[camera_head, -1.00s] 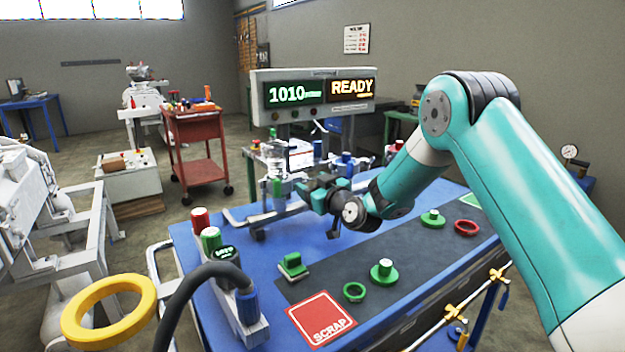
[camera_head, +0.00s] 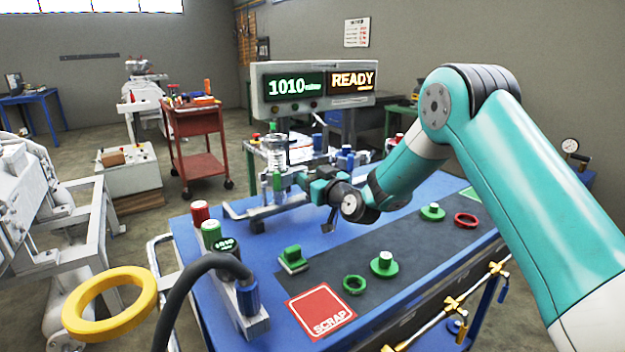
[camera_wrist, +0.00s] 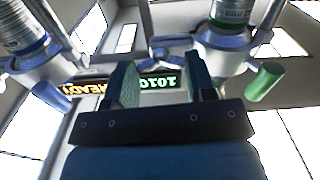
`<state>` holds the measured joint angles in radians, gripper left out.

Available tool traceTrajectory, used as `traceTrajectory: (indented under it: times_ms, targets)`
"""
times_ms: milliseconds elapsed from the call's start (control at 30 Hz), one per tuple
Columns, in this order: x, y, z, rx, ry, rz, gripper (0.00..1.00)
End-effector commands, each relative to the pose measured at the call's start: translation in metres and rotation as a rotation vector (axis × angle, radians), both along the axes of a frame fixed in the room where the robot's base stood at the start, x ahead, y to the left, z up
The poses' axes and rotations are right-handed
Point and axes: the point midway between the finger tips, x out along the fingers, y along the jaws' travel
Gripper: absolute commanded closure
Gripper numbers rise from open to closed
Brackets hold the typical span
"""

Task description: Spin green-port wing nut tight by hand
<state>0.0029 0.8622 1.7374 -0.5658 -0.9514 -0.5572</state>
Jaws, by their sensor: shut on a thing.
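My gripper (camera_head: 302,181) reaches in from the right to the metal-and-glass vacuum assembly (camera_head: 274,155) at the back of the blue bench. In the wrist view, the two fingers of my gripper (camera_wrist: 163,78) stand apart around a small bluish-grey winged piece (camera_wrist: 165,57), which looks like the wing nut; its contact with the fingers is hard to see. The green-banded port (camera_wrist: 228,38) is just up and right of the fingers, with a green handle (camera_wrist: 265,80) beside it. In the head view, the nut is too small to make out.
The blue bench (camera_head: 270,262) holds green fittings (camera_head: 384,264), a red ring (camera_head: 466,220) and a red SCRAP plate (camera_head: 320,311) in front of my arm. A display (camera_head: 312,88) reading 1010 and READY stands behind. A second metal port (camera_wrist: 22,45) is at left in the wrist view.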

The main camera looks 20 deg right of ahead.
Motion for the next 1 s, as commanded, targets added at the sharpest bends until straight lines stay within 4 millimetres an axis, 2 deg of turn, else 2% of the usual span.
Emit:
traceTrajectory:
  times_ms: [1000]
  targets:
    - [-0.0007,0.0022,0.0019,0.893,0.292,0.002,0.73]
